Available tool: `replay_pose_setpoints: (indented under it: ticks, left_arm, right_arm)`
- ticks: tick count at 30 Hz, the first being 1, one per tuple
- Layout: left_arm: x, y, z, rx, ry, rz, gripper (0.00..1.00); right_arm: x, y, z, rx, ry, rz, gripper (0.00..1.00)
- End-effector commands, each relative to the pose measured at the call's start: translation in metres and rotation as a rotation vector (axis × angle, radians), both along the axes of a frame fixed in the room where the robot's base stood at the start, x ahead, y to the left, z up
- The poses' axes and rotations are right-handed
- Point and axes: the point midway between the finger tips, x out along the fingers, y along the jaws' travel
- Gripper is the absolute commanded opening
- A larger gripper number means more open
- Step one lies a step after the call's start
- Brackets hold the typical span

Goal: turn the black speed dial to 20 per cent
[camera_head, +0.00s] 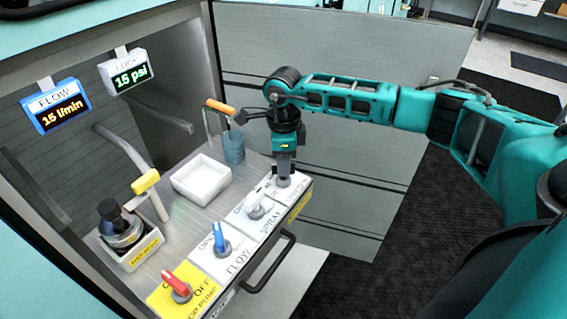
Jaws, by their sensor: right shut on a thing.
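My right gripper (284,170) points straight down at the far right end of the sloping control panel. It is shut on the dial (284,181) there, which I take to be the speed dial. The gripper hides most of that dial, so its colour, pointer and scale setting cannot be read. My left gripper is not in view.
The same panel carries a red handle (176,284), a blue handle (220,238) and a pale spray knob (255,206). Displays read FLOW (56,105) 15 l/min and 15 psi (123,73).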

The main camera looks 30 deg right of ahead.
Motion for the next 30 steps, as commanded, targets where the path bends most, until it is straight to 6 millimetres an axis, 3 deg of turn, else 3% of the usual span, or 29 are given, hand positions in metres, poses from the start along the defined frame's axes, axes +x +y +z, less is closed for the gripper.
replay_pose_setpoints:
  ticks: [18,30]
  left_arm:
    - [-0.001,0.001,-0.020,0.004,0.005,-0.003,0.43]
    - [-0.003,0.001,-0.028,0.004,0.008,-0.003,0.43]
  right_arm:
    - [0.002,0.001,0.001,0.002,-0.007,0.582,0.00]
    - [0.002,0.000,0.002,0.002,-0.006,0.866,0.00]
